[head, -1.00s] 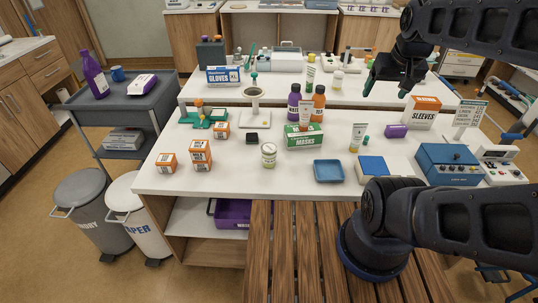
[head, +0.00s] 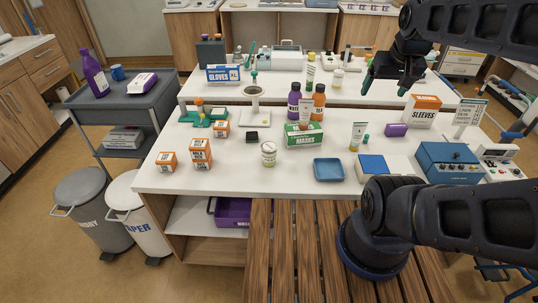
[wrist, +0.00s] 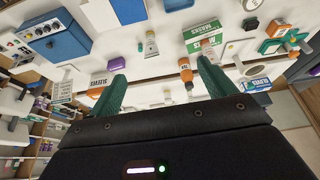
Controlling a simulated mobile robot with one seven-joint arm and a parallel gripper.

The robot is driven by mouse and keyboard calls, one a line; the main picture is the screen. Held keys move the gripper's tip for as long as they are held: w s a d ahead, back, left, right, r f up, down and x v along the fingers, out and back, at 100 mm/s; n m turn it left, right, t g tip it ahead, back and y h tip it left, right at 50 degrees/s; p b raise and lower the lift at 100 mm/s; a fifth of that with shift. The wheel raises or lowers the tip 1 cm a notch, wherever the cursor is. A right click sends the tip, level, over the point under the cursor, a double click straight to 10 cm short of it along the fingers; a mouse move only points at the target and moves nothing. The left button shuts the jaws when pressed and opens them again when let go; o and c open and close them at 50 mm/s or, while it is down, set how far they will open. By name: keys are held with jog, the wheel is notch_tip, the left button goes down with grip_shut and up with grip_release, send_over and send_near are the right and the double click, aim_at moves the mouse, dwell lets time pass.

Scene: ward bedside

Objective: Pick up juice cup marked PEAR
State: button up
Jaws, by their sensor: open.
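A small pale cup with a greenish label (head: 268,153) stands upright on the near white table, in front of and left of the masks box. A similar small pale cup with a yellow band (head: 337,78) stands on the far table. The lettering on both is too small to read, so I cannot tell which is marked PEAR. My gripper (head: 385,90) is open and empty, in the air to the right of the far cup and well away from the near one. In the wrist view its two green fingers (wrist: 161,75) are spread, with nothing between them held.
The masks box (head: 303,135), purple bottle (head: 294,101) and orange bottle (head: 318,102) stand mid-table. Orange-white boxes (head: 201,153) are at left, a blue tray (head: 328,170) at front and a sleeves box (head: 422,111) at right. Bare tabletop surrounds the near cup.

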jog(key=w+a+f+n+g, duration=0.1)
jog(key=w+a+f+n, duration=0.25)
jog(key=w+a, duration=0.3)
jog(key=n+g, duration=0.4)
jog(key=n, duration=0.6)
send_over(269, 146)
notch_tip(269, 146, down, 19)
jog(key=shift+s+r, duration=0.1)
jog(key=shift+s, duration=0.05)
jog(key=shift+s+a+f, duration=0.15)
jog(key=shift+a+f, duration=0.15)
jog(key=shift+f, duration=0.3)
notch_tip(269, 146, down, 5)
jog(key=shift+w+d+f, duration=0.1)
jog(key=shift+w+f, duration=0.05)
jog(key=shift+f, duration=1.15)
jog(key=shift+w+d+f, duration=0.1)
jog(key=shift+w+f, duration=0.05)
jog(key=shift+f, duration=1.15)
